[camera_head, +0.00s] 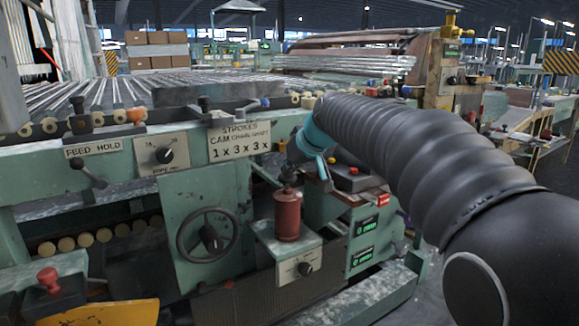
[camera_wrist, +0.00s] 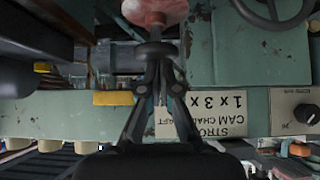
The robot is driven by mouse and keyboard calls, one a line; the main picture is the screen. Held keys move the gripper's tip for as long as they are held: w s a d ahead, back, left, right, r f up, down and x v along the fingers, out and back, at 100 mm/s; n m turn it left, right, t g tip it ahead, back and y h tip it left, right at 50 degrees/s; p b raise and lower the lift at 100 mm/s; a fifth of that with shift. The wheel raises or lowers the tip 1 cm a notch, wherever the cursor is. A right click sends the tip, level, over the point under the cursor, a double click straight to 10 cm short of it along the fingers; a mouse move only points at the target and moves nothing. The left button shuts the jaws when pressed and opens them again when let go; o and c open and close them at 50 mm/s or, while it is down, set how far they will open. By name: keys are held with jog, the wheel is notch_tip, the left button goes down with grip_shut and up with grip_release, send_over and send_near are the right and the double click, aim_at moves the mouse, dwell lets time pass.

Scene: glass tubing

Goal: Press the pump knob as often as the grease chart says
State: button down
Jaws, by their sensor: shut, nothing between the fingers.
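The red grease pump (camera_head: 287,217) stands upright on a green bracket at the front of the machine, with a dark knob (camera_head: 288,191) on top. The white grease chart (camera_head: 240,141) reads STROKES, CAM, CHAIN, SHAFT over 1x, 3x, 3x. It is partly covered by my fingers in the wrist view (camera_wrist: 215,116).
A handwheel (camera_head: 208,235) is left of the pump. A rotary dial (camera_head: 164,157) and a FEED HOLD lever (camera_head: 88,172) are further left. Another dial (camera_head: 304,268) is below the pump. A box with green displays (camera_head: 363,240) stands to the right. Glass tubes lie behind.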

jog(key=shift+f+b, duration=0.85)
jog(key=shift+f, duration=0.4)
notch_tip(320, 180, up, 5)
jog(key=p, duration=0.4)
jog(key=shift+r, duration=0.2)
jog(key=v, duration=0.9)
jog(key=shift+s+d, duration=0.2)
jog(key=shift+s, duration=0.1)
jog(key=shift+r, duration=0.1)
jog(key=shift+w+d+r+p, duration=0.1)
jog(key=shift+w+r+p, duration=0.1)
jog(key=shift+r, duration=0.25)
jog(key=shift+w+d+r+p, duration=0.1)
jog(key=shift+w+r, duration=0.1)
jog(key=shift+r, duration=0.25)
